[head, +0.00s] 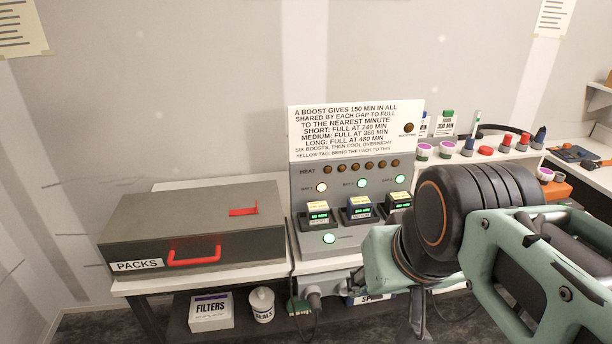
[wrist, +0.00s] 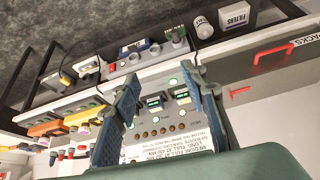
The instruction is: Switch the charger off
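The grey charger (head: 340,175) stands on the bench in the head view, under a printed sign. The left upper lamp is pale; the other two are green. The heat lamps look dark. The charger also shows upside down in the wrist view (wrist: 145,125). My gripper (wrist: 163,78) is open and empty, its fingers framing the charger.
A grey PACKS case (head: 200,232) with red handles lies left of the charger. Below are a FILTERS box (head: 211,312), a SEALS tub (head: 261,304) and a plug (head: 314,299) with a cable. Small coloured containers line the shelf at right, partly behind my arm.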

